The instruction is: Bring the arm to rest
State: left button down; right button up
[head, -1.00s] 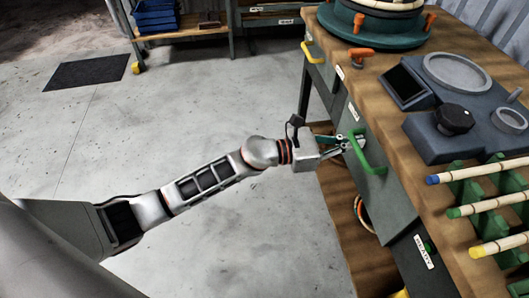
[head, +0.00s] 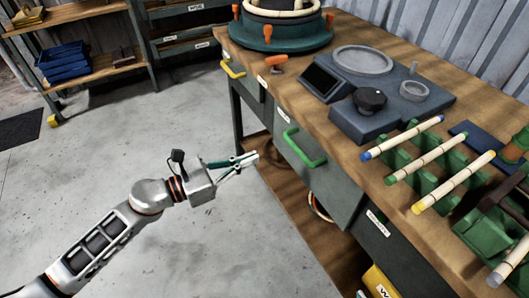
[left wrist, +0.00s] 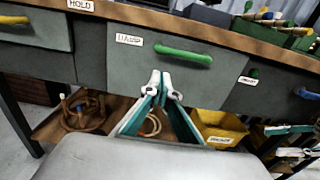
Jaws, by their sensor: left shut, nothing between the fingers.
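My left gripper (head: 250,158) is shut and empty, its teal fingers together. It is in front of the workbench, apart from and to the left of the green handle (head: 304,148) on a grey drawer (head: 328,182). In the left wrist view the gripper's pale fingertips (left wrist: 162,88) meet below that green handle (left wrist: 183,54). The left arm reaches in from the lower left over the floor. Teal and white parts (left wrist: 290,129) at the right edge of the left wrist view may be my right gripper; their state is unclear.
The wooden benchtop (head: 375,160) holds a grey device (head: 390,105), rods on green racks (head: 425,178) and a round green fixture (head: 280,32). A yellow bin (head: 378,280) and coils (left wrist: 83,110) are underneath. A shelf (head: 95,70) stands at back left. The concrete floor (head: 100,165) is open.

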pick_arm(q)
jog(key=shift+s+a, duration=0.4)
jog(key=shift+a, duration=0.15)
